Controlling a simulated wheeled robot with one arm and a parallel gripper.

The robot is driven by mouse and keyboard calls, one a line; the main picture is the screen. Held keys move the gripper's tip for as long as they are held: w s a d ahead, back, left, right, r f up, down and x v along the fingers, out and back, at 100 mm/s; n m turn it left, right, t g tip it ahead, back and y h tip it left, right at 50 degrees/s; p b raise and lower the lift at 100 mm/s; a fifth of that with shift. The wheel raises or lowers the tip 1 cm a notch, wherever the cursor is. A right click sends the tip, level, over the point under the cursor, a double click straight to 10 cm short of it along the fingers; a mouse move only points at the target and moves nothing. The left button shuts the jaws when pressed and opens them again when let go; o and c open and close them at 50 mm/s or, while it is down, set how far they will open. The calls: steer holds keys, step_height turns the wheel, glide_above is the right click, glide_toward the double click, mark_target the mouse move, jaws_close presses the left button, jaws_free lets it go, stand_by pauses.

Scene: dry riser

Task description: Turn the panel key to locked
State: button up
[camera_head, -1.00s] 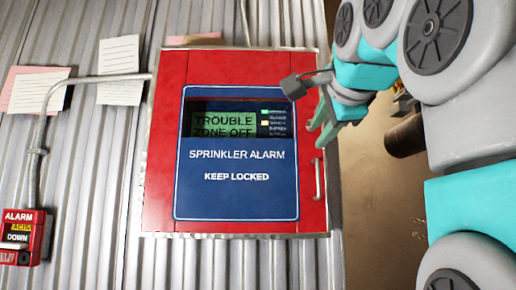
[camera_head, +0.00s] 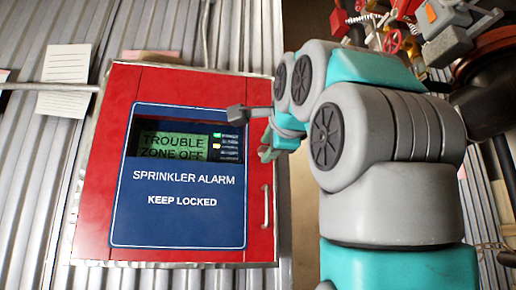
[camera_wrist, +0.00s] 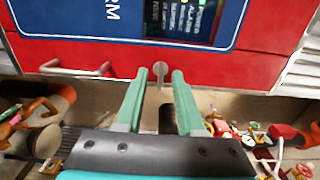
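The red alarm panel (camera_head: 90,215) hangs on the wall with its door closed; its blue front reads SPRINKLER ALARM, KEEP LOCKED, and its screen (camera_head: 172,146) reads TROUBLE ZONE OFF. In the wrist view, a small grey key (camera_wrist: 160,71) with a round head stands at the red panel face (camera_wrist: 220,68). My gripper (camera_wrist: 157,80) is open, its two green fingers apart, with the key showing between and just beyond the tips. I cannot tell whether either finger touches it. In the head view, my gripper (camera_head: 267,148) is at the panel's right edge, and the key is hidden.
A metal door handle (camera_head: 266,206) is below my gripper; it also shows left of the fingers in the wrist view (camera_wrist: 76,70). Pipes and red valve wheels (camera_head: 391,40) crowd the upper right. Papers (camera_head: 66,65) hang on the corrugated wall.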

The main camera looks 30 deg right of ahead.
steer(key=shift+w, duration=0.2)
steer(key=shift+c, duration=0.4)
jaws_close()
